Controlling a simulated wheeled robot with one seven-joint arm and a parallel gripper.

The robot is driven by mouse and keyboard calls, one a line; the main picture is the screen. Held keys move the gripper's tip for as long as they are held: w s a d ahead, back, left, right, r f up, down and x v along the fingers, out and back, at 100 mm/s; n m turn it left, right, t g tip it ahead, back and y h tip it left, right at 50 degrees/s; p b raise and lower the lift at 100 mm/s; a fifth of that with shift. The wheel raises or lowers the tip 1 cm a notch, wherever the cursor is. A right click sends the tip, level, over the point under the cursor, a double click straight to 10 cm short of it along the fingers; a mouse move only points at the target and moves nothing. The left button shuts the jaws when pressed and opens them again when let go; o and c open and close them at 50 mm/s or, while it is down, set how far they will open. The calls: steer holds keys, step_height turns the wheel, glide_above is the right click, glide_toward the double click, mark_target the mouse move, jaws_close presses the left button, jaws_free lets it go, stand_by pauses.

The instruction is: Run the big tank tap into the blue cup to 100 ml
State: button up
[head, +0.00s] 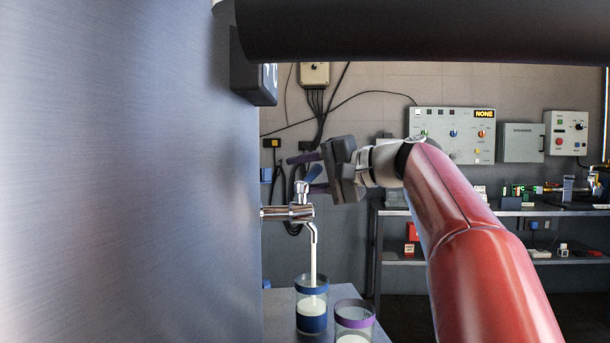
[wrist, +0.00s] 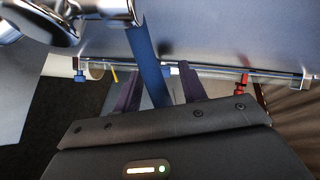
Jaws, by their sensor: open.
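The chrome tank tap (head: 300,212) sticks out of the big steel tank (head: 130,180), and a white stream (head: 313,255) runs from its spout. The stream falls into the blue cup (head: 312,324), a clear cup with blue bands, which stands upright under the spout and holds some white liquid. I cannot read its volume. My gripper (head: 300,174) is open beside the tap's blue lever (head: 313,173). In the wrist view the lever (wrist: 150,65) runs between the two dark fingers of my gripper (wrist: 160,88). I cannot tell whether they touch it.
A purple-banded cup (head: 354,323) with white liquid stands just right of the blue cup on a grey stand (head: 343,292). A shelf unit (head: 510,210) with small items stands behind at right. Control boxes (head: 453,134) hang on the wall.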

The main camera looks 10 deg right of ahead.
jaws_close()
steer(key=a+n+g+y+p, duration=0.1)
steer(key=g+p, duration=0.1)
steer(key=a+n+g+y+p, duration=0.1)
steer(key=n+g+p, duration=0.1)
steer(key=a+n+g+y+p, duration=0.1)
steer(key=n+g+p, duration=0.1)
steer(key=shift+a, duration=0.25)
jaws_free()
